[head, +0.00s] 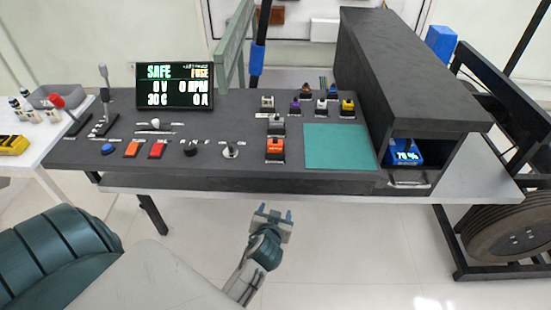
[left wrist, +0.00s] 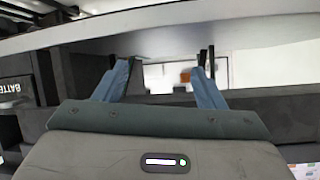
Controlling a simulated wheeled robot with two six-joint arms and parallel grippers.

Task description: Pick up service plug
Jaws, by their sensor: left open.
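An orange block-like plug (head: 275,146) sits in a dark holder near the front middle of the dark console; it looks like the service plug, but I cannot be certain. My left gripper (head: 272,212) is open and empty, in front of the console's front edge and below its top, apart from the plug. In the left wrist view its two blue-grey fingers (left wrist: 160,85) are spread with nothing between them, under a pale overhanging surface. The plug is not recognisable in that view. My right gripper is not in view.
The console top (head: 230,180) holds a SAFE display (head: 174,86), levers and buttons at left, and several small coloured plugs behind. A teal mat (head: 338,147) lies bare to the right. A dark housing (head: 405,75) with a blue unit (head: 403,152) inside stands at far right.

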